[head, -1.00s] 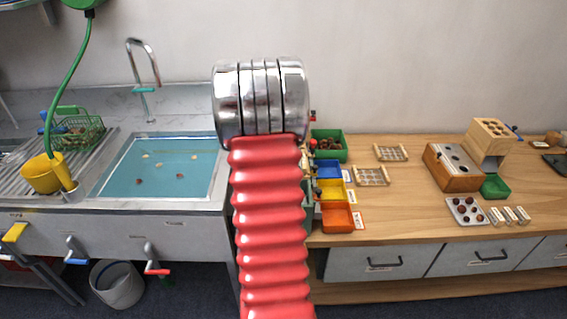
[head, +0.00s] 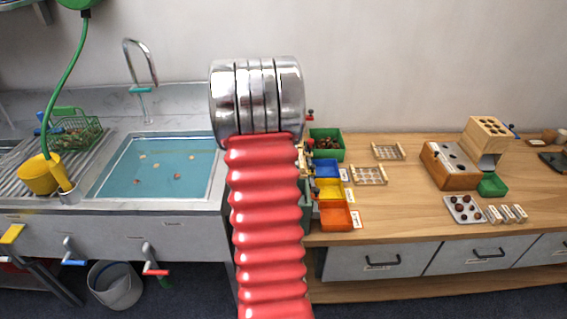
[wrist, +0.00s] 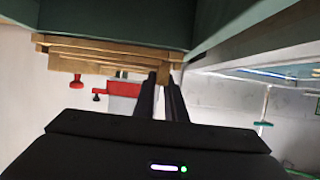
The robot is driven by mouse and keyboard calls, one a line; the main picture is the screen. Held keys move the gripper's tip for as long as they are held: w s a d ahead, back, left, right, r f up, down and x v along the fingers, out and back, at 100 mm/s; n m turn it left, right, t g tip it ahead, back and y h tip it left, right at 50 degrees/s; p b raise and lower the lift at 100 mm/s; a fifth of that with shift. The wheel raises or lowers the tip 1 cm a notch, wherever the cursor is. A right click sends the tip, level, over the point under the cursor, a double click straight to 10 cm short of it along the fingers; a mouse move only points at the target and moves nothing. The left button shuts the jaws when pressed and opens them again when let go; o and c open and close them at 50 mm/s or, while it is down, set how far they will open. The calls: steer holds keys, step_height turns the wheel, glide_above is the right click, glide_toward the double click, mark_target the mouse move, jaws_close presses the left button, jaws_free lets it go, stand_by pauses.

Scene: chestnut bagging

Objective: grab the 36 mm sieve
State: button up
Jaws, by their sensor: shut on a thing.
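My gripper (wrist: 168,95) shows in the wrist view as two dark fingers close together, shut on the end of a wooden piece (wrist: 163,73), which looks like part of a sieve. Several wooden bars (wrist: 100,50) lie stacked beside it, under a dark green surface. No size mark is readable, so I cannot tell whether it is the 36 mm sieve. In the head view my arm hides the gripper. A small wooden part (head: 302,158) shows at the arm's right edge.
Two wooden grid frames (head: 369,175) (head: 388,151) lie on the wooden bench (head: 420,220). Blue, yellow and orange bins (head: 336,219) stand near my arm, with a green bin (head: 327,143) behind. A water-filled sink (head: 160,168) is at the left.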

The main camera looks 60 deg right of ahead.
steer(key=shift+r, duration=0.15)
jaws_close()
step_height(320, 180, up, 10)
stand_by(0.6)
stand_by(0.5)
